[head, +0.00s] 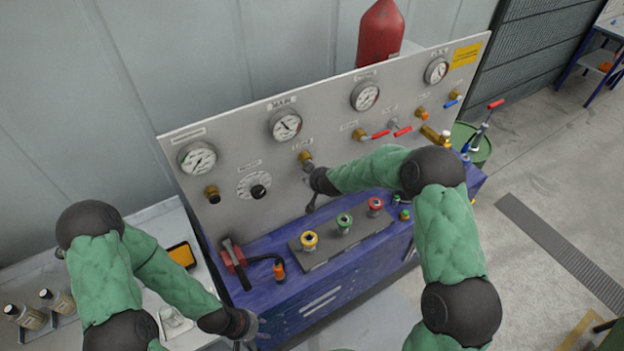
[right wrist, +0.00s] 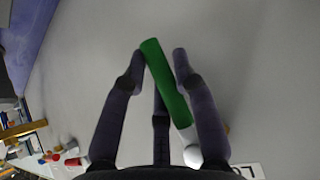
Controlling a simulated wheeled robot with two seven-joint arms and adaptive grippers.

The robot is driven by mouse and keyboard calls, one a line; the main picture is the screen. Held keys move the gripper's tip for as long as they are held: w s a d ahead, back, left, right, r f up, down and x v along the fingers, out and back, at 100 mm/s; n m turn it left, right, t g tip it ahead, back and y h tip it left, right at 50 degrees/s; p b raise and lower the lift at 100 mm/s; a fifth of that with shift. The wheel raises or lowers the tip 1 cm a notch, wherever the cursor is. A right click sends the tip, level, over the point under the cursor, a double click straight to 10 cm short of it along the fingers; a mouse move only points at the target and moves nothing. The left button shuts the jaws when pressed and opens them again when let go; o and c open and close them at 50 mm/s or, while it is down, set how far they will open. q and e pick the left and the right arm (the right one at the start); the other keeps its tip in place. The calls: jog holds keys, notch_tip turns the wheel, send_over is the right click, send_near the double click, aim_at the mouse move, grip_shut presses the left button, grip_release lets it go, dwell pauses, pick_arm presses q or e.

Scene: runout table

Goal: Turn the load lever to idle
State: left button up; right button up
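A lever with a green grip (right wrist: 167,80) and a pale metal stem shows in the right wrist view, slanted across the picture. I take it as the load lever; its label is too small to read surely. My right gripper (right wrist: 160,55) has its fingers on both sides of the grip, with a gap at the right fingertip. In the head view my right gripper (head: 311,197) is at the panel, below a brass valve fitting (head: 306,157), and hides the grip. My left gripper (head: 250,330) is low at the bench's left end, away from the panel; its fingers are unclear.
The grey panel (head: 330,105) carries several gauges, a black dial (head: 258,191) and red-handled valves (head: 381,134). Yellow, green and red knobs (head: 344,221) stand on the blue bench. A red-based lever (head: 233,255) is at its left. A side table with bottles (head: 27,317) stands left.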

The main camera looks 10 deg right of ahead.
jog(key=shift+o, duration=0.9)
jog(key=shift+s+r, duration=0.2)
jog(key=shift+r, duration=0.05)
jog(key=v, duration=1.1)
jog(key=shift+s, duration=0.2)
